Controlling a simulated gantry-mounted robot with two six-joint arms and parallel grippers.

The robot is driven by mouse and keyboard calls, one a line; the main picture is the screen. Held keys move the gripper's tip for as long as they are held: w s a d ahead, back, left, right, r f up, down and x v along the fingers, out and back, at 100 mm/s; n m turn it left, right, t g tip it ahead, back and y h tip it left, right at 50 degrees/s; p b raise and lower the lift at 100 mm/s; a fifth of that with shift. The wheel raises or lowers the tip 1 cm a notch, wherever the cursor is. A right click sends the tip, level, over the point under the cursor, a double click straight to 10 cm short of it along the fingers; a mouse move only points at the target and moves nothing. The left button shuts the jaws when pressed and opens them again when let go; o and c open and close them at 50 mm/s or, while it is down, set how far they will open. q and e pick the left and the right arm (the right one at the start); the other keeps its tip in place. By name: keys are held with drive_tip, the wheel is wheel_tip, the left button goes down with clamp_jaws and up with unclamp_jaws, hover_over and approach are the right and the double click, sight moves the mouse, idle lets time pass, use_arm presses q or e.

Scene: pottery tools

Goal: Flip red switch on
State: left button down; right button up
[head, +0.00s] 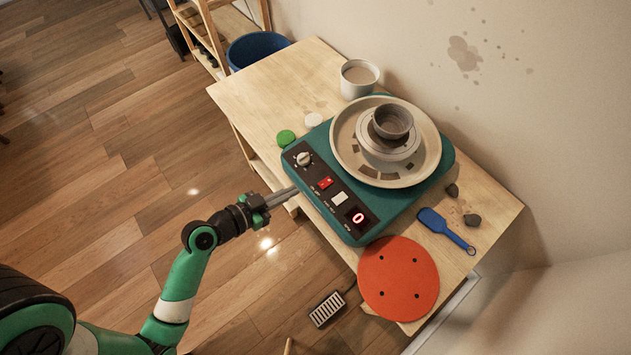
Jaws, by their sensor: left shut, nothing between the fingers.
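The red switch (325,183) sits on the black control panel (316,172) along the front left side of the teal pottery wheel (390,212). It is small, and I cannot tell clearly which way it is tilted. A red-lit display (358,217) on the same panel shows what looks like a 0. My left gripper (296,189) is shut and empty. Its fingertips point right, close to the panel's edge, a little left of the red switch. I cannot tell whether they touch the wheel's housing. My right gripper is not in view.
A white switch (339,198) and a round knob (304,159) flank the red switch. A grey bowl (391,121) stands on the wheel. An orange disc (399,279), blue tool (445,229), white cup (359,78) and green sponge (286,137) lie around it. A foot pedal (327,309) is on the floor.

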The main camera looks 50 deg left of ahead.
use_arm(q)
drive_tip(key=b, duration=0.2)
hover_over(316, 191)
drive_tip(key=f, duration=0.3)
drive_tip(key=shift+w+f, duration=0.4)
drive_tip(key=f, duration=0.1)
drive_tip(key=f+b, duration=0.1)
drive_tip(key=f, duration=0.1)
drive_tip(key=shift+s, duration=0.3)
drive_tip(key=shift+s+f+b, duration=0.1)
drive_tip(key=shift+f+b, duration=0.2)
drive_tip(key=shift+f, duration=0.1)
